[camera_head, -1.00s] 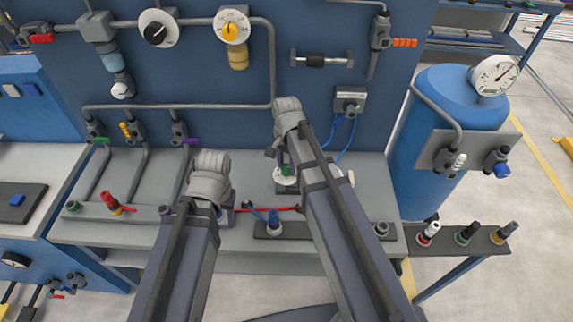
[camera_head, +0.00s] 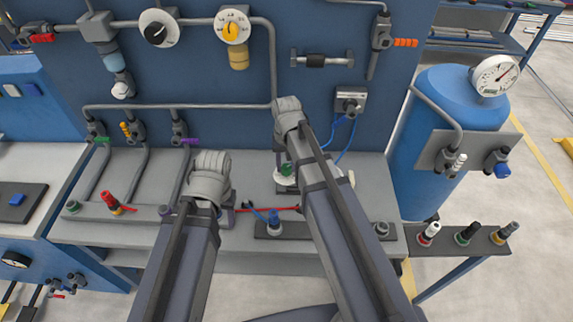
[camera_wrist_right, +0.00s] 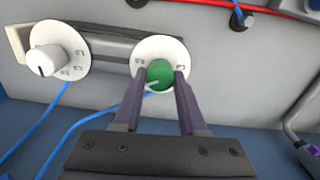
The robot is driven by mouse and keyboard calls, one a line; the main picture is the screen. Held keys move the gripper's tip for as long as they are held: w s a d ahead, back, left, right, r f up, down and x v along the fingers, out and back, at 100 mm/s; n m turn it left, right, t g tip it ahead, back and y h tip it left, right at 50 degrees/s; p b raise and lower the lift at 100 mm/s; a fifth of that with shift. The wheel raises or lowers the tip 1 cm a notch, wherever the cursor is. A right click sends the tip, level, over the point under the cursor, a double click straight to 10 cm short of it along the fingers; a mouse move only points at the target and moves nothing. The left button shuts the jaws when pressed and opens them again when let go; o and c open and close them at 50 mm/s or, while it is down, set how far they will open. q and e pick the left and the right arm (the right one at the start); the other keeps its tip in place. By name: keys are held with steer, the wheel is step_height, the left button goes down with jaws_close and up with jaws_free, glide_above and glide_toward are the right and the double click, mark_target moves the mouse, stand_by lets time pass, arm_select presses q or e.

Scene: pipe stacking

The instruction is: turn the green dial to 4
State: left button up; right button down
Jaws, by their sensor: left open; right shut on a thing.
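The green dial (camera_wrist_right: 159,75) sits on a round white face (camera_wrist_right: 150,48) with small marks too blurred to read. A pale pointer line on the knob points to the lower left in the right wrist view. My right gripper (camera_wrist_right: 161,78) is shut on the green dial, one finger on each side. In the head view the green dial (camera_head: 287,169) shows beside my right wrist, with a gripper finger (camera_head: 279,160) at its left. My left gripper (camera_head: 229,213) is open and mostly hidden behind its own wrist, left of the dial, apart from it.
A white dial (camera_wrist_right: 56,50) stands beside the green one on the same mount. Blue cables (camera_wrist_right: 55,122) run close by. A red-handled valve (camera_head: 109,201), a blue fitting (camera_head: 274,222) and a red rod (camera_wrist_right: 283,8) are on the bench. A blue tank (camera_head: 435,150) stands at the right.

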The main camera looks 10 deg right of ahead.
mark_target(286, 167)
steer(key=shift+n, duration=1)
steer(key=shift+c, duration=2.3)
jaws_free()
steer(key=shift+r, duration=0.15)
step_height(286, 167, up, 8)
steer(key=p, duration=0.8)
steer(key=shift+f, duration=0.2)
steer(key=shift+f, duration=0.1)
